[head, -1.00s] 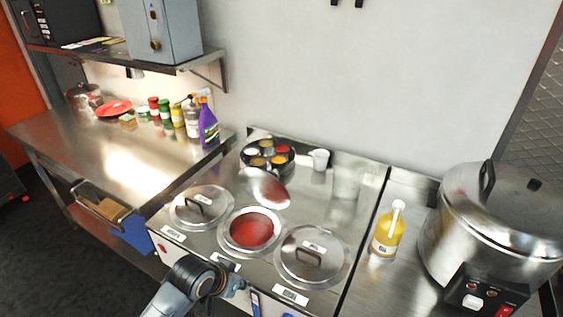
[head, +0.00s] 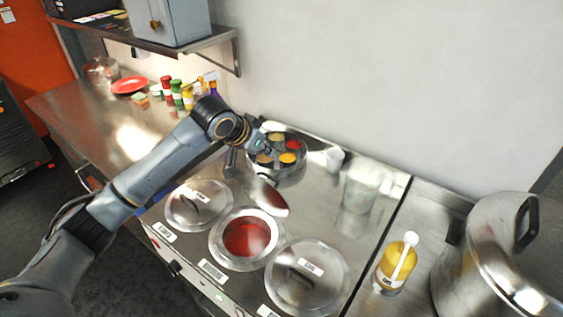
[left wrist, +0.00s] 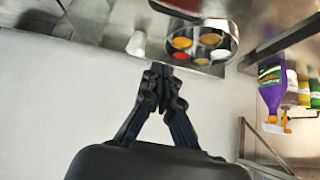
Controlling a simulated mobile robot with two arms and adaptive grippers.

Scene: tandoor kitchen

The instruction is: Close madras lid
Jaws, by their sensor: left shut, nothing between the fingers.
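The middle pot (head: 250,240) is open and holds red sauce. Its round metal lid (head: 270,196) stands tilted up at the pot's back edge. The name labels are too small to read, so I take this open one as the madras lid. My right gripper is not in view.
Closed lids cover the left pot (head: 198,205) and right pot (head: 307,278). The spice tin (head: 275,172) and a white cup (head: 334,158) stand behind. A yellow bottle (head: 391,272) and a large steel cooker (head: 500,265) are at right. Several bottles stand on the left counter.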

